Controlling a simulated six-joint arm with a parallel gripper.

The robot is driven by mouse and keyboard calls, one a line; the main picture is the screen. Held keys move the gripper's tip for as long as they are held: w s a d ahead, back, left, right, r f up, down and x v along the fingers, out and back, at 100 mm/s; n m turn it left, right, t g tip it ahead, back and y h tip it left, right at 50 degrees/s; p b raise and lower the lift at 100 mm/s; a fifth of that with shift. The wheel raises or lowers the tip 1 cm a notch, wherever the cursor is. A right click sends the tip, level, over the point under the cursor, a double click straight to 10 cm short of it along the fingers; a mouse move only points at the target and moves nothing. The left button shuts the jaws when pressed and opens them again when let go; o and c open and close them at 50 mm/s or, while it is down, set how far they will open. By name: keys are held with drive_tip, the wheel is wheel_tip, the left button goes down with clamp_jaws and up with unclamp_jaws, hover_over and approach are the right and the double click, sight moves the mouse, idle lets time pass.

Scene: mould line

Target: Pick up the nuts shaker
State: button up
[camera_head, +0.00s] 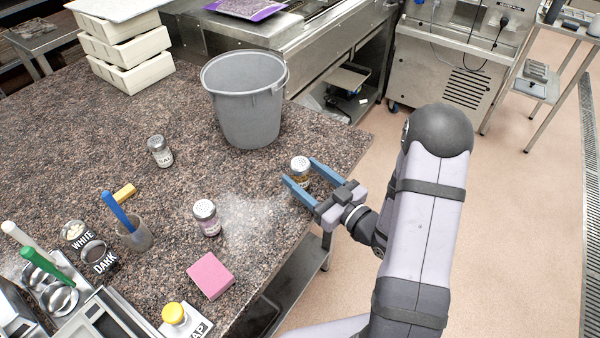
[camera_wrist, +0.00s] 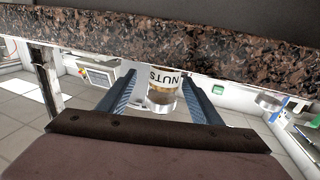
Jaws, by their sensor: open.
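The nuts shaker (camera_head: 300,166) has a perforated metal lid and stands near the right edge of the granite counter. In the wrist view its NUTS label (camera_wrist: 163,80) shows upside down between the fingers. My gripper (camera_head: 299,170) is open, with one blue finger on each side of the shaker; it also shows in the wrist view (camera_wrist: 162,90). A gap shows between each finger and the shaker in the wrist view. The shaker's lower part is partly hidden by the near finger in the head view.
Two similar shakers stand to the left, one labelled SALT (camera_head: 160,152) and one with a purplish label (camera_head: 206,219). White powder (camera_head: 250,210) lies nearby. A grey bucket (camera_head: 245,110) stands behind, and a pink sponge (camera_head: 210,276) lies in front. The counter edge is close on the right.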

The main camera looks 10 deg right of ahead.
sight(293, 167)
drive_tip(key=w+a+p, duration=0.2)
drive_tip(key=shift+w+a+r, duration=0.25)
drive_tip(key=shift+w+r, duration=0.05)
drive_tip(key=shift+w, duration=0.1)
drive_tip(key=shift+w+a+f, duration=0.1)
drive_tip(key=shift+w+a, duration=0.2)
drive_tip(key=shift+w, duration=0.3)
drive_tip(key=c, duration=1.2)
